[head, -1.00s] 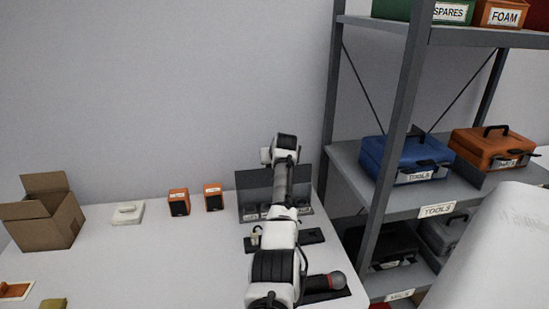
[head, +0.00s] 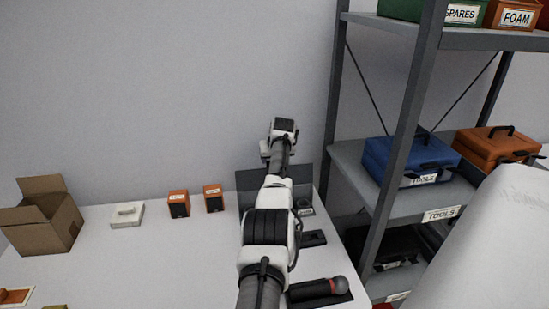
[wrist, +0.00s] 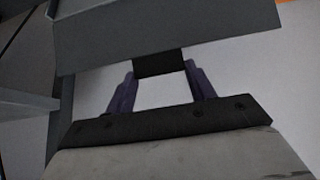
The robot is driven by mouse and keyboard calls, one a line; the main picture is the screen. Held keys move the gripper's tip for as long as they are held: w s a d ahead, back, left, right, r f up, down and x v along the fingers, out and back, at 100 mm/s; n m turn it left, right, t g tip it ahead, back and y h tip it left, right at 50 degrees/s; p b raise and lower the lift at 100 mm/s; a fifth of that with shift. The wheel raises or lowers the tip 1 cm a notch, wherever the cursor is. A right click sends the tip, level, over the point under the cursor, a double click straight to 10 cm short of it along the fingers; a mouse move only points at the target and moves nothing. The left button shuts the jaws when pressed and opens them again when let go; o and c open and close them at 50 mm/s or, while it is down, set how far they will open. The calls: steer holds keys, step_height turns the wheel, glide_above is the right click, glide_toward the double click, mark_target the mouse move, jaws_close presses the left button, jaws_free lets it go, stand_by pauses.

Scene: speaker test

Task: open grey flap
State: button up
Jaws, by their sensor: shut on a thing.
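In the wrist view my gripper (wrist: 160,78) has its two dark fingers closed on a black tab (wrist: 160,63). The tab sticks out from the edge of a wide grey panel (wrist: 165,30), which looks like the grey flap and fills the top of the view. In the head view a dark grey upright panel (head: 247,181) stands at the back right of the table, largely hidden behind my arm. My fingers are hidden in the head view. How far the flap stands open cannot be told.
A shelf rack (head: 395,140) with a blue toolbox (head: 400,158) stands close on the right. Two orange speakers (head: 179,203), a white object (head: 127,214) and an open cardboard box (head: 40,222) are on the table. A microphone-like object (head: 318,288) lies near my arm.

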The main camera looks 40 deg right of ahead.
steer(key=shift+w+r, duration=0.25)
steer(key=shift+r, duration=0.3)
steer(key=o, duration=1)
steer(key=shift+c, duration=0.2)
steer(key=o, duration=0.4)
steer(key=shift+f, duration=0.2)
steer(key=shift+o, duration=0.2)
steer(key=shift+f, duration=0.15)
steer(key=shift+s, duration=0.15)
steer(key=b+v, duration=0.4)
steer(key=v, duration=0.9)
steer(key=shift+s+r, duration=0.2)
steer(key=shift+r, duration=0.1)
steer(key=shift+a, duration=0.15)
